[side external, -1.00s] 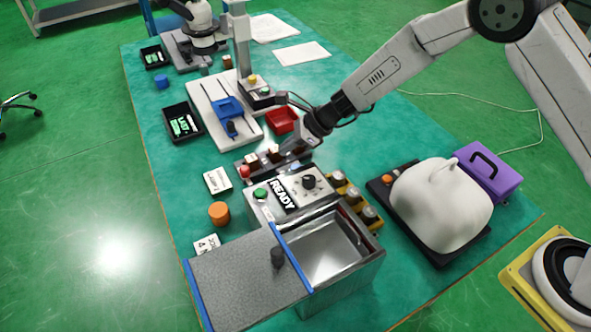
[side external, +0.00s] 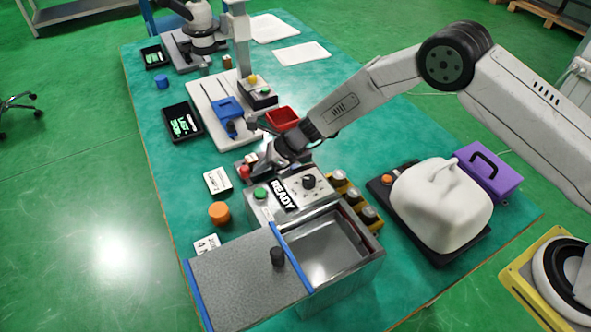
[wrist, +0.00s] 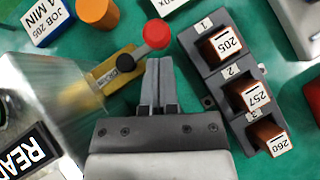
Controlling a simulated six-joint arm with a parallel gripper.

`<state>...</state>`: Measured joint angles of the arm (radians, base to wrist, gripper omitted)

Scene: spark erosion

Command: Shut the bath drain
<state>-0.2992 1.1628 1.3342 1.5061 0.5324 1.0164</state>
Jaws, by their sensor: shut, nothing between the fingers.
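The drain valve is a brass fitting (wrist: 100,78) on the bath's side in the wrist view, with a black pivot (wrist: 125,62) and a lever ending in a red ball (wrist: 156,33). The lever runs roughly in line with the brass body. The red ball also shows in the side view (side external: 244,171). My gripper (wrist: 158,62) is shut and empty, its tips just short of the red ball and beside the lever. I cannot tell whether they touch. The metal bath (side external: 362,262) stands at the front of the table, partly covered by a grey lid (side external: 225,288).
A dark rack (wrist: 197,50) with numbered slots holds copper-coloured blocks close to the right of my fingers. The control box showing READY (side external: 284,194) adjoins the bath. An orange cylinder (side external: 219,213) and small cards lie left of the valve.

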